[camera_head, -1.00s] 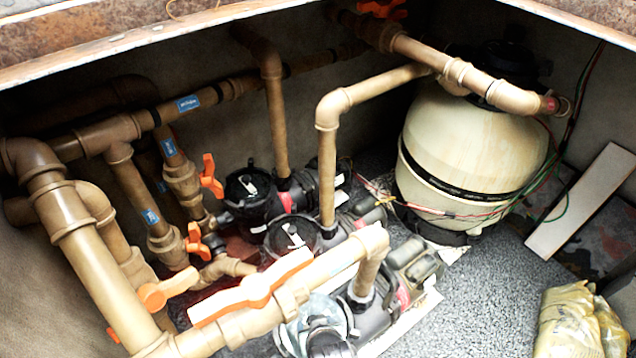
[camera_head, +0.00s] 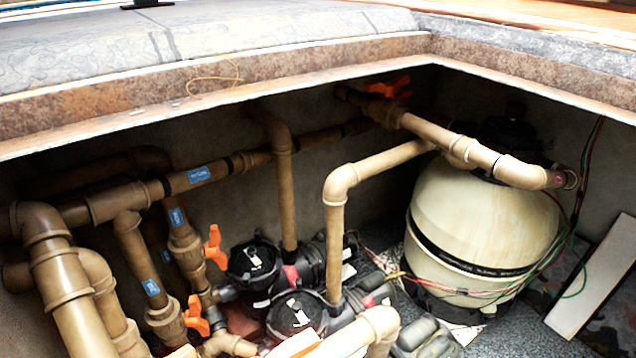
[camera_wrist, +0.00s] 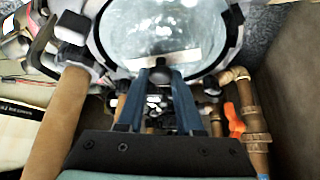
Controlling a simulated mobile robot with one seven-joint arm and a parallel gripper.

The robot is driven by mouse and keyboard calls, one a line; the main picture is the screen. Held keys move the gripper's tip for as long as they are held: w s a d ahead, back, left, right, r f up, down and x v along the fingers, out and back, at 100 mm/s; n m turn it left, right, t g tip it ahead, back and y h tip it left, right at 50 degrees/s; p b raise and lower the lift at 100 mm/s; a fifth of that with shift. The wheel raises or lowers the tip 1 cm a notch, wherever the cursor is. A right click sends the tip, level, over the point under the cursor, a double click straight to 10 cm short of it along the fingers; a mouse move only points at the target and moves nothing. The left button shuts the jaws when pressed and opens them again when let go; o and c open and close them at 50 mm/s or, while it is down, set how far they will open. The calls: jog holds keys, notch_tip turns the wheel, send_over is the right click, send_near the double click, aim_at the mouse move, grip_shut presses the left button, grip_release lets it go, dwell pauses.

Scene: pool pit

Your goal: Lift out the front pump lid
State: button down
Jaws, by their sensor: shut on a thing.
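The front pump lid (camera_wrist: 165,25), a clear round disc, fills the top middle of the wrist view, with a pale strip near its lower edge. My gripper (camera_wrist: 160,72) has its two blue fingers drawn together at that edge. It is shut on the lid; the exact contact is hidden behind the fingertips. I cannot tell whether the lid is clear of its pump. Neither the front lid nor my gripper shows in the head view.
Brown pipes (camera_head: 360,172) with orange valve handles (camera_head: 215,247) crowd the pit's left and middle. A cream filter tank (camera_head: 480,220) stands at right, beside a leaning board (camera_head: 595,280). The pit's stone rim (camera_head: 200,80) overhangs the back. A brown pipe (camera_wrist: 58,120) runs close left of my gripper.

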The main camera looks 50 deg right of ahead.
jog(key=c, duration=1.2)
grip_release()
grip_shut()
jog(key=shift+r+p, duration=1.1)
jog(key=shift+p, duration=0.1)
jog(key=shift+r+p, duration=1.7)
jog(key=shift+p, duration=0.15)
